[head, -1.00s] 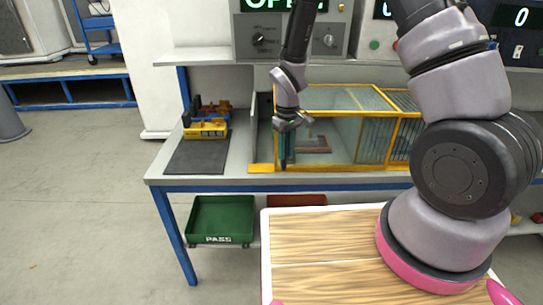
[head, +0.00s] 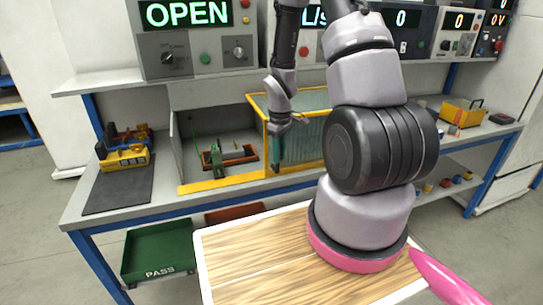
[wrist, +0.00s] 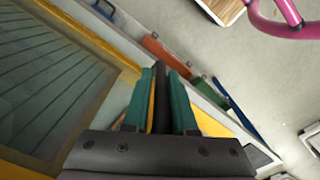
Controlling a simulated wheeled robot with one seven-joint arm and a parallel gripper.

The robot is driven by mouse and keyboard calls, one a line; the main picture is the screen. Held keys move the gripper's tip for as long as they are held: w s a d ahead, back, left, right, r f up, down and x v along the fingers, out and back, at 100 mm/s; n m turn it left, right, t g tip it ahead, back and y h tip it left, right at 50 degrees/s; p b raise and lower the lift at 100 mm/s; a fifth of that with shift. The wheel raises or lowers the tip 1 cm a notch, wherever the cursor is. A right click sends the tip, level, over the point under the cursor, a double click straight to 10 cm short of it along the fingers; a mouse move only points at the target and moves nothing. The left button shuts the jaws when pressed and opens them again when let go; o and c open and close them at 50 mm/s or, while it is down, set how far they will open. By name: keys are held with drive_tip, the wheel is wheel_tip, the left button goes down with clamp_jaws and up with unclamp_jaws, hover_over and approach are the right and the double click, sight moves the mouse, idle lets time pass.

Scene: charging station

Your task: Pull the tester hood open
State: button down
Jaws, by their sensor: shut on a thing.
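The tester hood (head: 308,132) is a glass box with a yellow frame. It stands over the right part of the tester bay, and the left part of the bay is uncovered, showing a red-brown fixture (head: 232,160). My gripper (head: 278,166) points down at the hood's left front edge. In the wrist view its teal fingers (wrist: 161,98) are shut on a dark upright handle (wrist: 160,92) of the hood. The hood's ribbed glass also shows at the left of the wrist view (wrist: 45,90).
The display (head: 187,13) above the bay reads OPEN. A dark mat (head: 120,190) with yellow, blue and red devices (head: 124,158) lies left of the bay. A green PASS bin (head: 157,250) and a red bin (head: 235,213) sit below the bench. A yellow box (head: 462,112) stands at the right.

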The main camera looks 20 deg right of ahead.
drive_tip(key=shift+w+r, duration=0.1)
drive_tip(key=shift+w, duration=0.1)
drive_tip(key=c, duration=0.8)
unclamp_jaws()
wheel_tip(320, 180, up, 11)
drive_tip(key=shift+f, duration=0.15)
